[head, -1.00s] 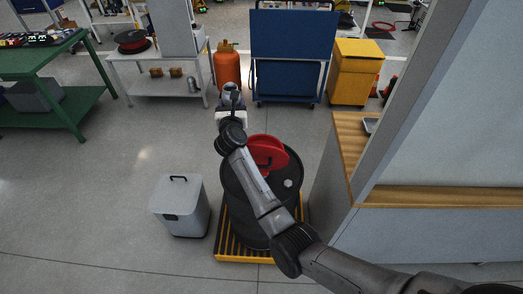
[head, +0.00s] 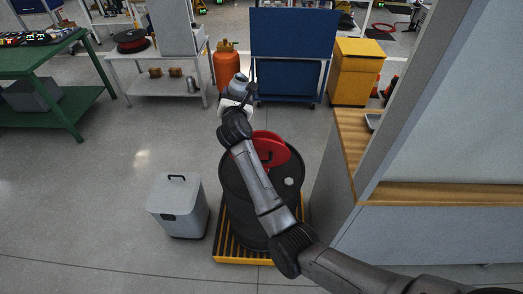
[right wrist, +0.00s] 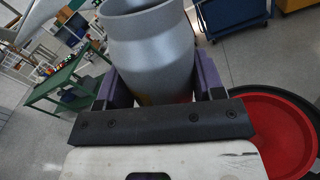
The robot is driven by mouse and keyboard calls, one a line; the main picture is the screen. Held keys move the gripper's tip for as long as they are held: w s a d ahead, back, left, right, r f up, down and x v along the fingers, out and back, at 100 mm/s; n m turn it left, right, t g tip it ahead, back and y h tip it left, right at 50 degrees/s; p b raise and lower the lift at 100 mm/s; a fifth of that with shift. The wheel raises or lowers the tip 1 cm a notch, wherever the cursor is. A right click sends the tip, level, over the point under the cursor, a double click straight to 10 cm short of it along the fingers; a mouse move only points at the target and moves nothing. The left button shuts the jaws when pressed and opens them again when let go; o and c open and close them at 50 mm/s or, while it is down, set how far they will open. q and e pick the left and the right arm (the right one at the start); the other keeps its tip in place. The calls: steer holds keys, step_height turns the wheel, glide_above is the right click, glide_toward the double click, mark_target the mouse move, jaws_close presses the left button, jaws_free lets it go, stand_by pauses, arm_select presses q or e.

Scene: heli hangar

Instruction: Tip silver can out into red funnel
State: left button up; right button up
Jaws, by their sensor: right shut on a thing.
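The silver can (right wrist: 152,55) is between the fingers of my right gripper (right wrist: 155,88), which is shut on it. In the right wrist view its wide mouth is at the top, and I cannot see what is inside. In the head view the can (head: 239,82) shows at the end of my right arm, partly hidden by the gripper (head: 238,98). The red funnel (head: 272,148) sits on top of a black drum (head: 240,205), below and to the right of the can. It also shows in the right wrist view (right wrist: 275,130) at the lower right. My left gripper is not in view.
The drum stands on a yellow slatted pallet (head: 238,258). A grey lidded bin (head: 178,208) is left of it. A wood-topped counter (head: 352,150) is on the right. An orange gas cylinder (head: 227,68) and blue panel cart (head: 292,55) stand behind.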

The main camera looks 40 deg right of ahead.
steer(key=shift+s+d+f+m+b, duration=0.15)
steer(key=shift+d+m+b, duration=0.15)
steer(key=shift+m+b, duration=0.4)
steer(key=shift+s+d+r+m+b, duration=0.3)
steer(key=shift+r+m+b, duration=0.2)
steer(key=shift+m+b, duration=0.35)
steer(key=m+b, duration=0.2)
steer(key=b, duration=0.1)
steer(key=shift+f, duration=0.4)
steer(key=m+b, duration=0.1)
steer(key=b, duration=0.2)
steer(key=shift+w+a+f+m, duration=0.1)
steer(key=shift+w+f+m, duration=0.05)
steer(key=shift+f+m, duration=0.15)
steer(key=shift+r+m, duration=0.25)
steer(key=shift+r, duration=0.25)
steer(key=shift+a+r+m, duration=0.15)
steer(key=shift+r+m, duration=0.15)
steer(key=shift+m, duration=0.4)
steer(key=shift+f+b, duration=0.2)
steer(key=shift+b, duration=0.4)
steer(key=shift+f+m+b, duration=0.2)
steer(key=shift+m+b, duration=0.35)
steer(key=shift+m, duration=0.35)
steer(key=shift+d+f+m+b, duration=0.2)
steer(key=shift+m+b, duration=0.55)
steer(key=shift+m, duration=0.15)
steer(key=shift+r, duration=0.35)
steer(key=shift+m, duration=0.3)
